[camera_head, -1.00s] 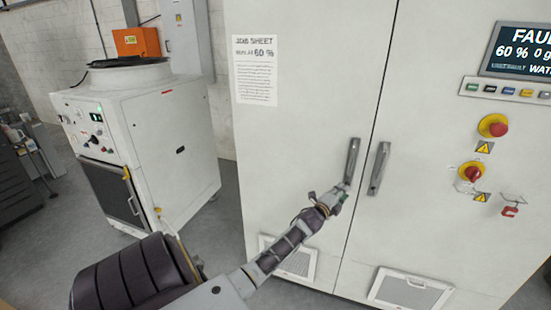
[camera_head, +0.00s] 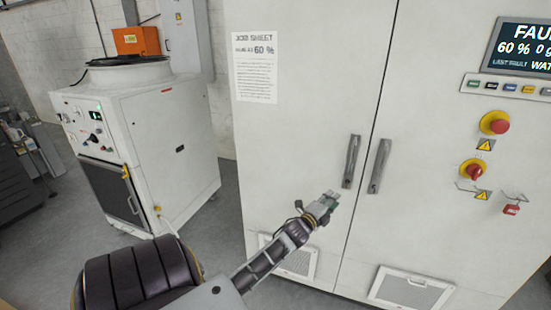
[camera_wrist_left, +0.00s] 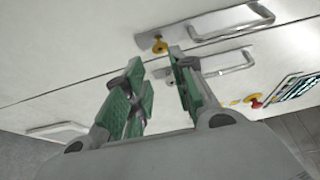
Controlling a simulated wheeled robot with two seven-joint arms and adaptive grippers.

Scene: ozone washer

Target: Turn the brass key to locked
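A brass key (camera_wrist_left: 159,46) shows in the left wrist view at the lower end of the left door's handle plate. In the head view it is too small to make out. The left door handle (camera_head: 351,160) is a grey upright bar; it also shows in the left wrist view (camera_wrist_left: 222,22). My left gripper (camera_head: 332,196) is below and left of that handle, apart from it. In the left wrist view its green-padded fingers (camera_wrist_left: 156,68) are spread with nothing between them, and the key lies beyond the fingertips. My right gripper is not in view.
The right door handle (camera_head: 379,166) stands close beside the left one. A red emergency button (camera_head: 496,123) and a red rotary switch (camera_head: 474,171) are on the right door, with a red padlock (camera_head: 511,209) below. A white machine (camera_head: 165,140) stands left.

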